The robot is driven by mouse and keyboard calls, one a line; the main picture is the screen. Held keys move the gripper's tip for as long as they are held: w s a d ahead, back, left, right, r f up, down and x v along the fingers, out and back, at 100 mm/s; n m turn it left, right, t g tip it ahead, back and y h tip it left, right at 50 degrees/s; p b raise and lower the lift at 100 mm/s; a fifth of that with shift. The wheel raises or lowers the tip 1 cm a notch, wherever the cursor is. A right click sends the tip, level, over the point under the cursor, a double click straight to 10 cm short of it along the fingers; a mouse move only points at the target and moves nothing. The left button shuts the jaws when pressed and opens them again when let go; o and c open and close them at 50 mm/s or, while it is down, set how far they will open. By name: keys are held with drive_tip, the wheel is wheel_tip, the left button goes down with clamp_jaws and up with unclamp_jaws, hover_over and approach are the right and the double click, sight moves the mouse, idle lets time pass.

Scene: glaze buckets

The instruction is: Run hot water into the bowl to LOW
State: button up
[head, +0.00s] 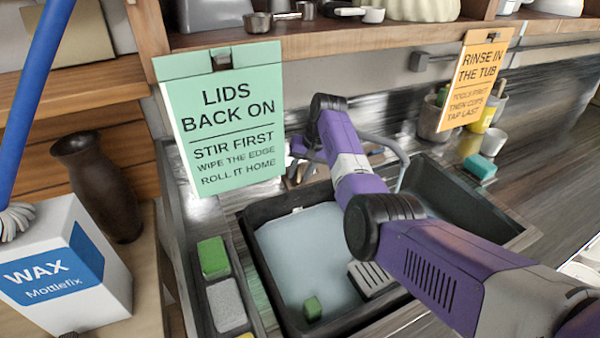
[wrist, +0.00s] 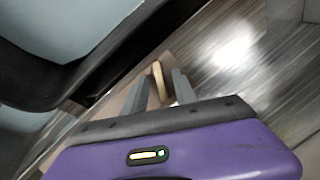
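My gripper (wrist: 160,88) shows in the wrist view with two grey fingers apart. A small tan piece (wrist: 158,78) lies between or just beyond the fingertips; I cannot tell what it is or whether it is touched. In the head view my purple arm reaches over the sink to its back edge and hides most of the gripper. A grey curved tap spout (head: 388,150) shows behind the arm. A black tub (head: 262,290) holds pale blue water (head: 300,245); it also shows in the wrist view (wrist: 110,62). No separate bowl, LOW mark or running stream can be made out.
A green block (head: 312,308) and grey slotted piece (head: 370,278) are in the tub. A side tray (head: 197,300) holds sponges. Hanging signs (head: 225,120) (head: 472,80) flank the arm. A wax box (head: 75,270) and brown vase (head: 95,180) stand left.

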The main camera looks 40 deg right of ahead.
drive_tip(key=v, duration=0.7)
drive_tip(key=shift+s+r+b, duration=0.15)
drive_tip(key=shift+r+b, duration=0.25)
drive_tip(key=shift+b, duration=0.05)
idle(6.8)
